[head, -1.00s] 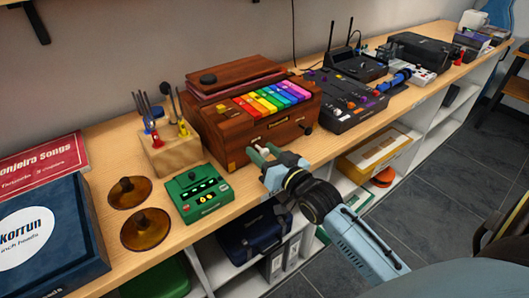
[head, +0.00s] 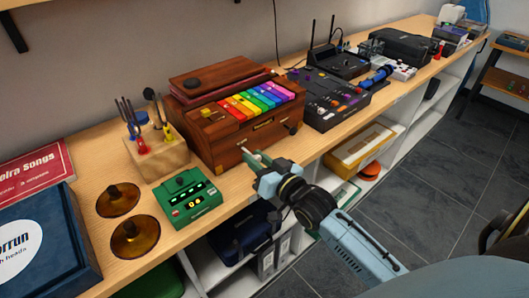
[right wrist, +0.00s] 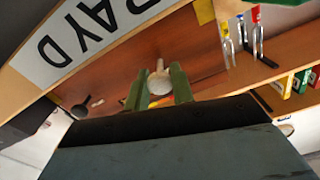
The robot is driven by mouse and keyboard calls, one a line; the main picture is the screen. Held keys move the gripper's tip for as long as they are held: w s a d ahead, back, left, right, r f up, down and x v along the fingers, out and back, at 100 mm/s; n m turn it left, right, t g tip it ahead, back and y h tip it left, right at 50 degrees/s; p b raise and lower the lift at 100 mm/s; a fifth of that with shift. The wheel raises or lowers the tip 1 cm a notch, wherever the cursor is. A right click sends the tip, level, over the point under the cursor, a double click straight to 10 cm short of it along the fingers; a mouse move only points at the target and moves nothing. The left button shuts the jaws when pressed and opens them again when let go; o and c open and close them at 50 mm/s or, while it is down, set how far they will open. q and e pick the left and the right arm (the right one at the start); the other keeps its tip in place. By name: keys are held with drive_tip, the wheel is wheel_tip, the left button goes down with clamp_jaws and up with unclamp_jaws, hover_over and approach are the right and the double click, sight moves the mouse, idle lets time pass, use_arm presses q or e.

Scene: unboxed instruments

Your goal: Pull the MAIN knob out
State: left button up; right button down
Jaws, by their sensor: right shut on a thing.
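The wooden instrument box (head: 225,150) with rainbow-coloured keys stands on the shelf, its front face toward me. My right gripper (head: 256,158) is at the lower part of this front. In the right wrist view, a pale round knob (right wrist: 160,83) on a stem sits between the two green fingers of my right gripper (right wrist: 159,90). The fingers are shut on it, and its stem runs toward the wooden front (right wrist: 185,55). The MAIN lettering cannot be read. In the head view my fingers mostly hide the knob. My left gripper is not in view.
A dark round knob (head: 290,129) juts from the box's right end. A green device (head: 187,197), two amber discs (head: 118,200) and a wooden block with tuning forks (head: 157,155) stand to the left. A black mixer (head: 325,100) stands to the right. The aisle in front is open.

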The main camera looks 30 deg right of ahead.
drive_tip(key=c, duration=1.2)
unclamp_jaws()
drive_tip(key=s, duration=0.4)
drive_tip(key=s+d, duration=0.1)
drive_tip(key=s, duration=0.4)
drive_tip(key=s+d, duration=0.1)
drive_tip(key=s, duration=0.3)
drive_tip(key=shift+s+d+p, duration=0.1)
drive_tip(key=shift+s+p, duration=0.05)
drive_tip(key=shift+p, duration=0.15)
drive_tip(key=s+d+f+g+h, duration=0.1)
drive_tip(key=s+f+g, duration=0.3)
drive_tip(key=f, duration=1.2)
drive_tip(key=s+f+g+h, duration=0.1)
drive_tip(key=s+f+g, duration=0.25)
drive_tip(key=f, duration=1.25)
drive_tip(key=s+a+f+n+g, duration=0.1)
drive_tip(key=s+f+g, duration=0.2)
drive_tip(key=s+f, duration=0.3)
drive_tip(key=s+a+f+n+g, duration=0.1)
drive_tip(key=s+f+g, duration=0.2)
drive_tip(key=s+f, duration=0.3)
drive_tip(key=s+a+f+n+g, duration=0.1)
drive_tip(key=s+f+g, duration=0.2)
drive_tip(key=s, duration=0.9)
drive_tip(key=shift+s+a+f+n+h, duration=0.1)
drive_tip(key=shift+a+f+n+h, duration=0.1)
drive_tip(key=shift+f, duration=0.55)
drive_tip(key=shift+a+f+n+h, duration=0.2)
drive_tip(key=shift+f, duration=0.5)
